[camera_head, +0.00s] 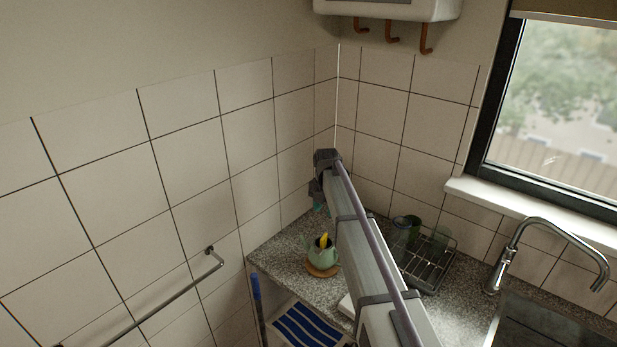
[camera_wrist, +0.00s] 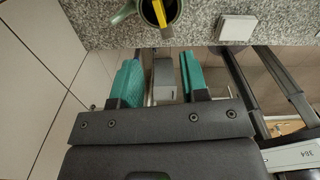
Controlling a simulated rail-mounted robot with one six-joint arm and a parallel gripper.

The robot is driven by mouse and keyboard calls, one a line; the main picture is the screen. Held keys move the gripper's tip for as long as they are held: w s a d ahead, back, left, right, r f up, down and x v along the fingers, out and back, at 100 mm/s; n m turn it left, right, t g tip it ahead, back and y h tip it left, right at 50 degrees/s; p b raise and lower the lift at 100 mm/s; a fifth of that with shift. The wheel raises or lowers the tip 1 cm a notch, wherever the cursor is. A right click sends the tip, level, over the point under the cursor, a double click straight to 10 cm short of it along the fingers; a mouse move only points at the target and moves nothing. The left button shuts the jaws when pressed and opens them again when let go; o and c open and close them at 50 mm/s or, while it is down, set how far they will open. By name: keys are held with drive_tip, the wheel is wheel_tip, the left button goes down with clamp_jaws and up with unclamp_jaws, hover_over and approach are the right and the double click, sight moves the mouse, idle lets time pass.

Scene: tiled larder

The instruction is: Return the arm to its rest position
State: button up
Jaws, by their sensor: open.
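My arm reaches from the bottom of the head view up over the counter. My gripper (camera_head: 319,203) is at its far end, near the tiled corner, mostly hidden by my wrist. In the wrist view my gripper (camera_wrist: 158,77) has its two teal fingers apart. A grey block-like part shows between them; I cannot tell what it is.
A dish rack (camera_head: 428,268) with green and dark cups stands right of my arm, then a tap (camera_head: 545,228) and sink (camera_head: 540,325). A wall rail (camera_head: 160,302) is at left. A white box with hooks (camera_head: 392,10) hangs above. A small pale block (camera_wrist: 236,27) lies on the counter.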

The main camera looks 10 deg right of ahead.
drive_tip(key=s+f+m+b, duration=0.4)
drive_tip(key=s+m, duration=0.5)
drive_tip(key=s, duration=0.2)
drive_tip(key=s+f+m+b, duration=0.4)
drive_tip(key=s+m, duration=0.5)
drive_tip(key=s, duration=0.3)
drive_tip(key=s+f+m+b, duration=0.4)
drive_tip(key=s+m, duration=0.6)
drive_tip(key=s, duration=0.2)
drive_tip(key=shift+f, duration=0.25)
